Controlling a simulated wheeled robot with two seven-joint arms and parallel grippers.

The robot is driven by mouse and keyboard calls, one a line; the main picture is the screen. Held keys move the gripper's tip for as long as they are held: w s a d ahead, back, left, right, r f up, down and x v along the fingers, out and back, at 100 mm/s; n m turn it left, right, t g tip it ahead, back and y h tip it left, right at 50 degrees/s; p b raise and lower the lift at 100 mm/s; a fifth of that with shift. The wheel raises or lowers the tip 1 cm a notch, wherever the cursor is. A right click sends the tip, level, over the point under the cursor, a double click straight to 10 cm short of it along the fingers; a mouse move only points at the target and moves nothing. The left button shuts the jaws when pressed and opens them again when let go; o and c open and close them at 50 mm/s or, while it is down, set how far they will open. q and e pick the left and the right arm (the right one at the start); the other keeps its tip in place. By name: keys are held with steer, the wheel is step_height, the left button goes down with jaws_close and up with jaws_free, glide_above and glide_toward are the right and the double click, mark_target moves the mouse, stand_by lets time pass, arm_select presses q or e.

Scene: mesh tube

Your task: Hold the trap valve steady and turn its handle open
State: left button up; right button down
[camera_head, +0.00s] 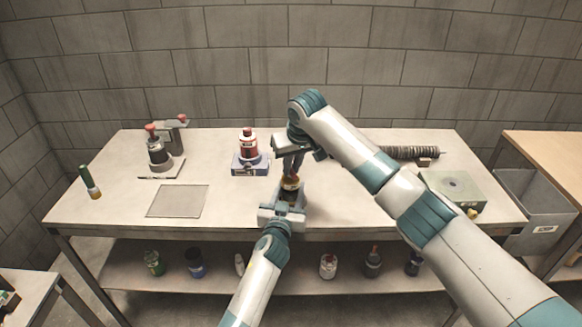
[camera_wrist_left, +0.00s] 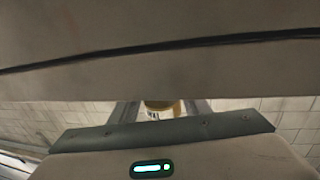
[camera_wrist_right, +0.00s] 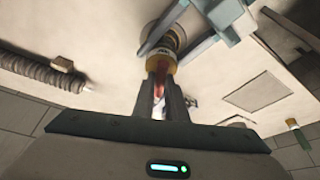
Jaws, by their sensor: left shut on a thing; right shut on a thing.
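The trap valve (camera_head: 291,184) stands at the front middle of the table, mostly covered by my grippers. Its yellow band (camera_wrist_right: 160,64) and a red handle part (camera_wrist_right: 158,90) show in the right wrist view. My left gripper (camera_head: 290,194) reaches in from the front and is shut on the valve's body; its fingers stand on both sides of it. In the left wrist view only a small yellowish part of the valve (camera_wrist_left: 160,104) shows between the fingers. My right gripper (camera_head: 292,172) points down from above and is shut on the red handle. How far the handle is turned cannot be seen.
A red and white bottle on a blue stand (camera_head: 250,168) is behind and left. A red-knobbed device (camera_head: 158,155), a flat grey plate (camera_head: 177,201) and a green-yellow tool (camera_head: 90,182) lie left. A ribbed tube (camera_head: 408,152) and a greenish block (camera_head: 440,190) are right.

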steer(key=shift+n, duration=0.3)
steer(key=c, duration=1.8)
jaws_free()
steer(key=shift+o, duration=0.2)
steer(key=shift+r, duration=0.15)
steer(key=v, duration=1.1)
steer(key=shift+d+r, duration=0.2)
steer(key=shift+r, duration=0.15)
steer(key=shift+s, duration=0.15)
